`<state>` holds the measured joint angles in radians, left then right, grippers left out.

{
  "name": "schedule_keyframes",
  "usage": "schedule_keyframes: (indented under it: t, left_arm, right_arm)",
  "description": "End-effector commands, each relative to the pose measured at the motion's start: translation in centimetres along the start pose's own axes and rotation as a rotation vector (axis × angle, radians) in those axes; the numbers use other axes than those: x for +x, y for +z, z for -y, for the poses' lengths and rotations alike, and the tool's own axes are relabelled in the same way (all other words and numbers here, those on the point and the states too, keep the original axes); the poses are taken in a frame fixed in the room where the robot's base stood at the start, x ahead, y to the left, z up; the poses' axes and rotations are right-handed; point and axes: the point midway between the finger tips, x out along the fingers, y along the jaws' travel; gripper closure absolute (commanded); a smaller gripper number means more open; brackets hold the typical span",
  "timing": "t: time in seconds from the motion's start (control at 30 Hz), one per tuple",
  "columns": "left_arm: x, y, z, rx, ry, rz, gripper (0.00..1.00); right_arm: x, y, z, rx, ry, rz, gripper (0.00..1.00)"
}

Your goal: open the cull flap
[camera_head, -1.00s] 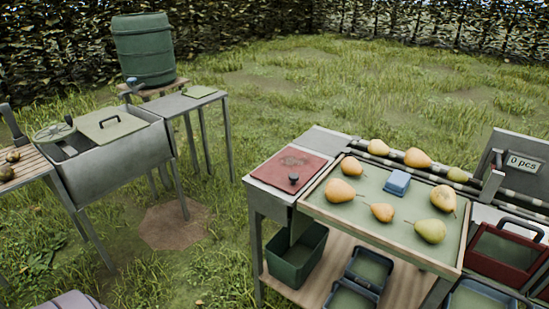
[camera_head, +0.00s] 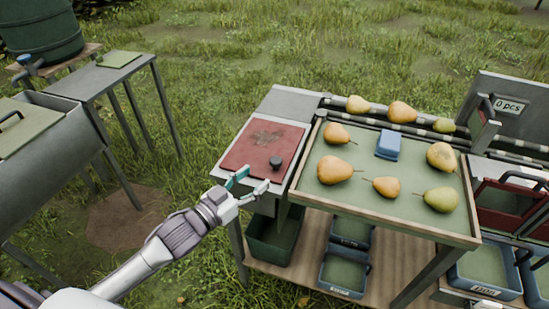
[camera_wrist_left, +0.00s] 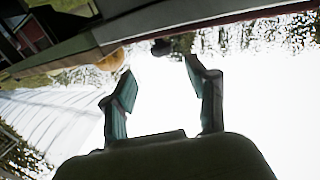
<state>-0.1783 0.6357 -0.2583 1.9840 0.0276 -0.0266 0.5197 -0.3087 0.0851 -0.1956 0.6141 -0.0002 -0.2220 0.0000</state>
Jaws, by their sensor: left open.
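The cull flap is a red, worn panel (camera_head: 265,145) lying closed on the left end of the sorting table. Its dark round knob (camera_head: 276,162) stands near the front right corner. My left gripper (camera_head: 253,181) is open and empty, just in front of the flap's front edge, a little left of and nearer than the knob. In the left wrist view my open fingers (camera_wrist_left: 162,82) point toward a small dark shape, likely the knob (camera_wrist_left: 160,47), beyond the tips. I see no contact with it. My right gripper is not in view.
A green tray with a wooden rim (camera_head: 335,199), holding pears and a blue block (camera_head: 388,144), adjoins the flap on the right. A dark green bin (camera_head: 272,242) stands below. A grey side table (camera_head: 95,80) is at the left, with grass between.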

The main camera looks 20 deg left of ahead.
Motion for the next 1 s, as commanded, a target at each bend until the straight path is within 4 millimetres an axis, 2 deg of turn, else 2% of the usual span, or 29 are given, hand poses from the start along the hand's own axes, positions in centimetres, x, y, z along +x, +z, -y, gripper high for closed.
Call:
schedule_keyframes:
  t: [0.03,0.2,0.4,0.6,0.87,1.0]
  left_arm:
    - [1.3,-0.4,0.1,0.002,0.0,-0.004,0.42]
    - [4.9,-0.3,0.1,0.001,-0.001,-0.003,0.42]
    - [7.8,-0.1,0.1,0.0,-0.001,-0.001,0.42]
    - [8.9,0.0,0.0,0.0,-0.001,0.002,0.42]
    - [8.9,0.1,0.0,0.001,-0.001,0.002,0.42]
    - [8.9,0.1,0.0,0.001,-0.001,0.002,0.66]
  right_arm:
    - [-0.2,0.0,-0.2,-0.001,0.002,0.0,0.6]
    - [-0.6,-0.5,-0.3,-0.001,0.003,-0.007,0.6]
    - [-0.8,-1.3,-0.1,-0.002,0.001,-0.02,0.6]
    - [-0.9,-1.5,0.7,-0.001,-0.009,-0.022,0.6]
    - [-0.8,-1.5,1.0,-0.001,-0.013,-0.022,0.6]
    - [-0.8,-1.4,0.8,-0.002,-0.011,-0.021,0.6]
